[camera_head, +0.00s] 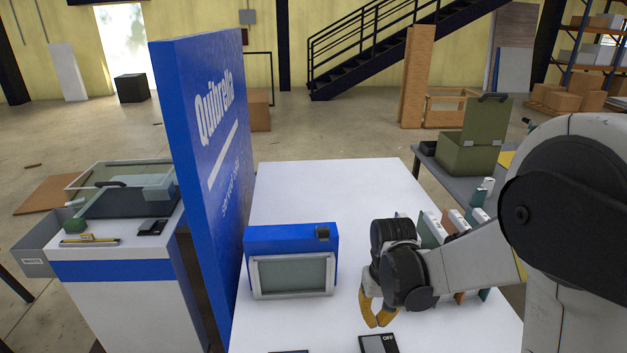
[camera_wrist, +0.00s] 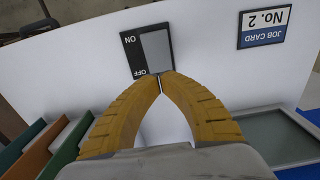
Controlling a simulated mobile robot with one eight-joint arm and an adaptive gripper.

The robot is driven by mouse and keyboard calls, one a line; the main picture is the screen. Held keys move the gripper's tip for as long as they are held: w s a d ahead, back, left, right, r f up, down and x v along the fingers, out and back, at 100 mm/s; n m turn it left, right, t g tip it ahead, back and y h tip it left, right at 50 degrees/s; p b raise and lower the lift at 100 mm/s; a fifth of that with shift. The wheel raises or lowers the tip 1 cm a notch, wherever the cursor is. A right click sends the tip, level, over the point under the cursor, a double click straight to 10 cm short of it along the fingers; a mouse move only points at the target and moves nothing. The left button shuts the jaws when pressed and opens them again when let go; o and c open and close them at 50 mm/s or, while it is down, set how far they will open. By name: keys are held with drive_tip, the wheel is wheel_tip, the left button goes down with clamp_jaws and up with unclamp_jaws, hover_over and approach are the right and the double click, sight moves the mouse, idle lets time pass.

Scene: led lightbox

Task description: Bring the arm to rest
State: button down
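My gripper (camera_head: 376,320) has orange-yellow fingers that point down over the white table (camera_head: 330,190). In the wrist view, the fingertips (camera_wrist: 161,76) come together with nothing seen between them. They overlap the OFF end of a black ON/OFF plate (camera_wrist: 155,50) with a grey panel; I cannot tell whether they touch it. The plate also shows at the bottom of the head view (camera_head: 378,344), just in front of the fingers. My arm reaches in from the right, bent low over the table.
A blue box with a grey-framed screen (camera_head: 291,274) stands left of my gripper. A job card No. 2 (camera_wrist: 264,26) lies near the plate. Upright coloured panels (camera_head: 432,230) stand close behind my wrist. A tall blue sign board (camera_head: 205,150) borders the table's left. The table's far part is clear.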

drive_tip(key=s+r+t, duration=0.7)
drive_tip(key=s+r, duration=0.5)
drive_tip(key=r, duration=0.4)
drive_tip(key=shift+s+r, duration=0.25)
drive_tip(key=shift+s, duration=0.15)
